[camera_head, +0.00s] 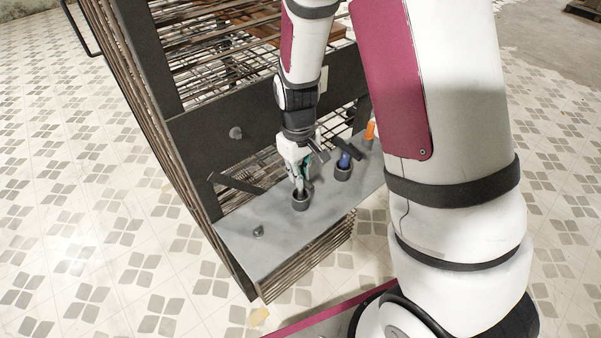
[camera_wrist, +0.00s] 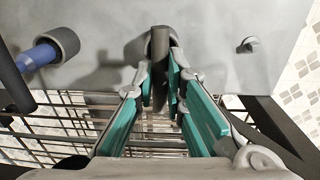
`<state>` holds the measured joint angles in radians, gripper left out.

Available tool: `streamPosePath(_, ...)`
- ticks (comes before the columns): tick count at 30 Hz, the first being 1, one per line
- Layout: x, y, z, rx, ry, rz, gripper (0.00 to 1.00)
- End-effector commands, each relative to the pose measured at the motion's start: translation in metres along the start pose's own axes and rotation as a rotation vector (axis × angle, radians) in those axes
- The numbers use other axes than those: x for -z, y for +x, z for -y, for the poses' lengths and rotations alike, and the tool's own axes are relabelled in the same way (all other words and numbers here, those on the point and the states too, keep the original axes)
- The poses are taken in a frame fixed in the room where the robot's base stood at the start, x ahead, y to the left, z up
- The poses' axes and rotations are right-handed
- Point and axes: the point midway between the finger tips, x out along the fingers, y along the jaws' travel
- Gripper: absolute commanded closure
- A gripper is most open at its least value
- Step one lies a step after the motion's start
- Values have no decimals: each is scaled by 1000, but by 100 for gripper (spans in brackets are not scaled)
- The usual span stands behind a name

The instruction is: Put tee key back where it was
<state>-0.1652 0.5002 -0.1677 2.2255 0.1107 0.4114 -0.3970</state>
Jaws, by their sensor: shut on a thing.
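My gripper (camera_head: 299,178) points down just above a round grey holder cup (camera_head: 300,203) on the grey shelf. In the wrist view, its teal-padded fingers (camera_wrist: 162,82) are closed around the dark shaft of the tee key (camera_wrist: 160,50). The shaft's end overlaps the cup (camera_wrist: 177,38) in that view. I cannot tell how far the shaft goes into it. The key's crossbar is not clearly visible, being hidden by the gripper or out of view.
A second cup (camera_head: 343,173) holds a blue tool (camera_head: 345,160) with a black handle, close to the right of my gripper. An orange item (camera_head: 370,131) is farther back. A small knob (camera_head: 258,231) sits at the shelf's left. A dark wire-grid rack (camera_head: 235,132) stands behind.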

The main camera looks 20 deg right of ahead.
Motion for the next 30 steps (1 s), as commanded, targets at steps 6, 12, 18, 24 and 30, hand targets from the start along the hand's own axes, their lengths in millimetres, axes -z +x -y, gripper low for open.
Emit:
streamPosePath(6, 0, 0, 0, 0, 0, 1, 69)
streamPosePath(12, 0, 0, 0, 0, 0, 0, 69)
streamPosePath(18, 1, -16, 0, -1, -2, -3, 69)
streamPosePath(24, 2, -54, 0, -1, -2, -5, 69)
streamPosePath(30, 2, -92, 0, -1, -1, -5, 69)
